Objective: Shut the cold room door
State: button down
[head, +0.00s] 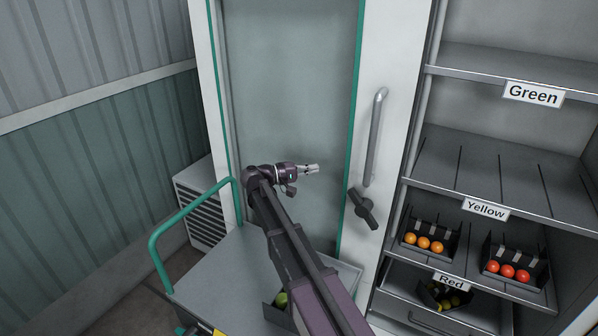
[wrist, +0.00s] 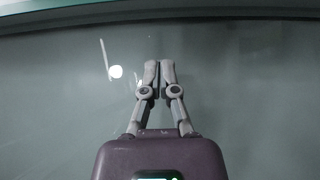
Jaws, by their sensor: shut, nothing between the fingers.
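The cold room door (head: 400,100) has a white frame, a grey-green pane and green edging, and stands in the middle of the head view. A long grey upright handle (head: 374,138) is on its right side, with a dark latch lever (head: 362,208) below. I cannot tell whether the door is fully closed. My gripper (head: 314,169) is in front of the pane, left of the handle and apart from it. In the wrist view my gripper (wrist: 160,66) has its fingers together, empty, before the greenish pane (wrist: 240,80). Whether the fingertips touch the pane is unclear.
A grey cart (head: 215,275) with a green rail (head: 185,220) stands below my arm, with a dark punnet holding something green. A slatted unit (head: 200,205) is behind it. Shelves labelled Green, Yellow and Red (head: 450,282) at right hold punnets of tomatoes.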

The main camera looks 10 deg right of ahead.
aim_at(346, 170)
jog(key=d, duration=0.4)
jog(key=shift+w+d, duration=0.15)
jog(key=shift+w, duration=0.05)
jog(key=shift+s+d, duration=1.2)
jog(key=shift+d, duration=0.2)
jog(key=shift+a, duration=0.25)
jog(key=shift+d, duration=0.2)
jog(key=shift+s, duration=0.15)
